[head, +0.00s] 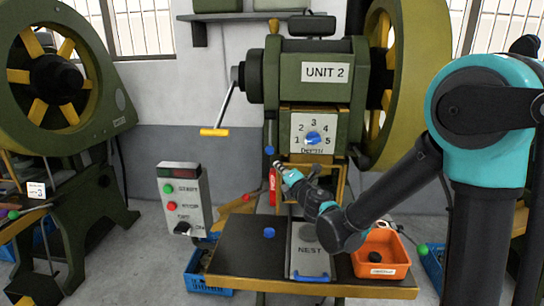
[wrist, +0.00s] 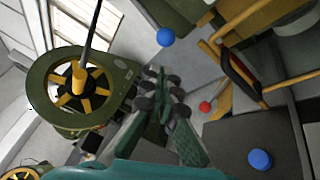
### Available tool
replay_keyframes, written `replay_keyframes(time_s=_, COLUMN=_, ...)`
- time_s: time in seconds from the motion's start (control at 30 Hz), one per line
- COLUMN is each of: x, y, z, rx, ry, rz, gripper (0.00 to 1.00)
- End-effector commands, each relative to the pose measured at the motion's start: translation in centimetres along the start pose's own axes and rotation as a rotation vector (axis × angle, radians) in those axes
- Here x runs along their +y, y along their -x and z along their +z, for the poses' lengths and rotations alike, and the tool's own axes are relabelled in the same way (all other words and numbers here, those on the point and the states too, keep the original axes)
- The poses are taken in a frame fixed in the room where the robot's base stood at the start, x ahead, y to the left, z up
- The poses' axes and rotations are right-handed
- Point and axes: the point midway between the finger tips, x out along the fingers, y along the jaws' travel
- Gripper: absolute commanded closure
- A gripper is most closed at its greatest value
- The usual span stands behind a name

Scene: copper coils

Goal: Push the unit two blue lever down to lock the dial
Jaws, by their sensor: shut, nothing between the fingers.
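The unit 2 press (head: 325,72) stands in the middle of the head view. The blue ball of a lever (head: 269,150) sticks out at the left of its dial panel; a blue ball, seemingly the same one, shows at the top of the wrist view (wrist: 165,37). The dial (head: 313,138) has a blue knob and numbers around it. My gripper (head: 280,167) is just below and right of the lever ball, apart from it as far as I can tell. In the wrist view its fingers (wrist: 161,82) are shut and empty, below the ball.
A yellow-handled crank (head: 215,131) sticks out left of the press. A control box (head: 184,200) stands at lower left. The dark table (head: 240,258) carries a blue button (head: 269,232) and a nest plate (head: 310,240). An orange bin (head: 382,256) sits at right.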

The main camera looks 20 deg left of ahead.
Motion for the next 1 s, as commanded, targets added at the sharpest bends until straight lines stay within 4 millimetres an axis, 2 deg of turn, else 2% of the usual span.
replay_keyframes(time_s=0.1, x=0.3, y=2.2, z=-0.5, rx=0.044, ry=-0.217, rz=0.021, gripper=1.0)
replay_keyframes(time_s=0.2, x=0.5, y=3.3, z=-0.9, rx=0.071, ry=-0.347, rz=0.03, gripper=1.0)
replay_keyframes(time_s=0.4, x=0.7, y=3.7, z=-1.2, rx=0.092, ry=-0.442, rz=0.034, gripper=1.0)
replay_keyframes(time_s=0.57, x=0.8, y=1.9, z=-1.4, rx=0.093, ry=-0.442, rz=0.034, gripper=1.0)
replay_keyframes(time_s=1.0, x=1.1, y=-6.5, z=-1.8, rx=0.09, ry=-0.439, rz=0.034, gripper=1.0)
